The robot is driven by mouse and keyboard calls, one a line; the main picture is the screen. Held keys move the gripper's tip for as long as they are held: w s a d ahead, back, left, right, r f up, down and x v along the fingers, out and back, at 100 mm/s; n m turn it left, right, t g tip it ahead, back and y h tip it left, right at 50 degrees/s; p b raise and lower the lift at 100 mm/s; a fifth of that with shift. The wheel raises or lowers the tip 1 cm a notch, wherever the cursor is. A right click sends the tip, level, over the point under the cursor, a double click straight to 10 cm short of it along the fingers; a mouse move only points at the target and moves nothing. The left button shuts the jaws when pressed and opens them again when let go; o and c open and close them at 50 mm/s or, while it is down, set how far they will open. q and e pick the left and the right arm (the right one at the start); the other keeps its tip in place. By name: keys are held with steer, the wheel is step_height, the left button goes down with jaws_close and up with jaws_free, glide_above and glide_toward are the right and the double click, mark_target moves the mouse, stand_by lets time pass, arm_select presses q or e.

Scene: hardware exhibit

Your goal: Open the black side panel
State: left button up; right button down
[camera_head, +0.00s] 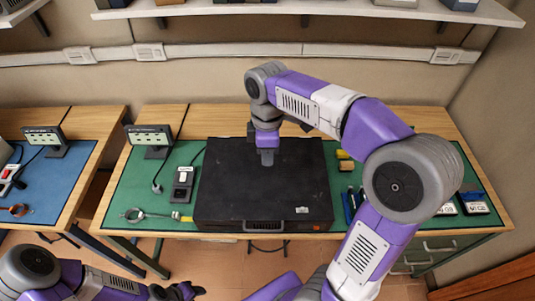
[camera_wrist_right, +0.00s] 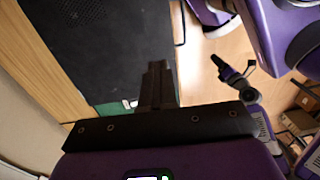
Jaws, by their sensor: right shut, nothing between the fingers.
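The black side panel (camera_head: 300,175) is the broad dark top face of a flat case lying on the green mat, with a grey handle (camera_head: 275,224) at its front edge. It looks closed. My right gripper (camera_head: 267,160) points down over the panel's back middle, shut and empty; I cannot tell whether it touches. In the right wrist view, the shut fingers (camera_wrist_right: 157,82) appear beside the dark panel (camera_wrist_right: 95,45). My left gripper (camera_head: 182,291) is low at the front, off the table; its jaws are too small to read.
A shelf (camera_head: 300,7) runs along the back wall.

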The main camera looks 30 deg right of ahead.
steer(key=c, duration=1.9)
jaws_free()
steer(key=o, duration=0.7)
step_height(320, 180, up, 8)
steer(key=p, duration=0.2)
steer(key=shift+w+d+f, duration=0.2)
steer(key=shift+w+f, duration=0.05)
steer(key=shift+w, duration=0.05)
steer(key=shift+c, duration=0.5)
